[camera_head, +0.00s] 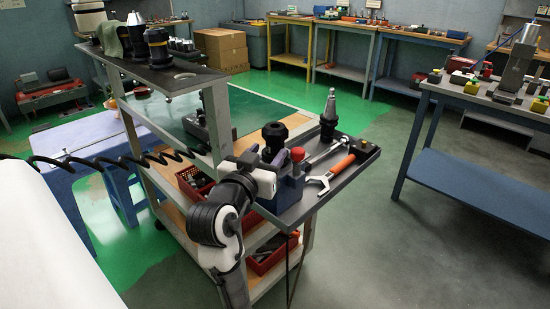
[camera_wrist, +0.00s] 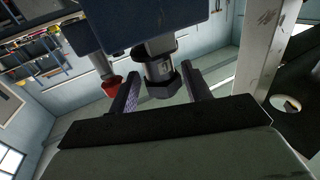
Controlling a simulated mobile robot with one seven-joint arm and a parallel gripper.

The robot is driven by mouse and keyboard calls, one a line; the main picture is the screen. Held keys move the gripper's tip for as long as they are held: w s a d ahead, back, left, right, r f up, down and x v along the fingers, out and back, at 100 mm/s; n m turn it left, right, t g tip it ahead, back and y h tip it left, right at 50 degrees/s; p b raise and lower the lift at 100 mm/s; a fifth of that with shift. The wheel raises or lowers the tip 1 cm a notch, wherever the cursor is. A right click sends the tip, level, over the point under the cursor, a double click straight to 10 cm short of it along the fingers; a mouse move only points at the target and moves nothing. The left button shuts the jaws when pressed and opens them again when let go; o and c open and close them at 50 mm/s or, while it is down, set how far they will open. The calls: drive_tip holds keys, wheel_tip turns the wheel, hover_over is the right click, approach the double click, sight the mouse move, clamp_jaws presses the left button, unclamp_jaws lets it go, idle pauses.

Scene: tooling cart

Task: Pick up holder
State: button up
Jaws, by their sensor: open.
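A black holder (camera_head: 274,135) stands upright in a dark blue block (camera_head: 285,190) on the cart's grey tray. In the wrist view the holder (camera_wrist: 160,72) shows a metal collar and a black hexagonal end, and appears upside down below the block (camera_wrist: 140,22). My gripper (camera_wrist: 161,93) is open, with one finger on each side of the holder's end. I cannot tell whether either finger touches it. In the head view the white end of my arm is beside the block, and the fingers are mostly hidden.
A red knob (camera_head: 297,154) stands beside the holder and also shows in the wrist view (camera_wrist: 112,84). A metal tapered tool (camera_head: 329,112) and an orange-handled wrench (camera_head: 331,173) are on the tray (camera_head: 368,152). The cart's upper shelf (camera_head: 180,77) carries several other holders.

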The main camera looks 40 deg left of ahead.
sight(272, 148)
drive_tip(key=p+x, duration=0.1)
drive_tip(key=x, duration=0.3)
drive_tip(key=shift+w, duration=0.45)
drive_tip(key=c, duration=0.9)
drive_tip(key=shift+r, duration=0.15)
clamp_jaws()
wheel_tip(272, 148, up, 20)
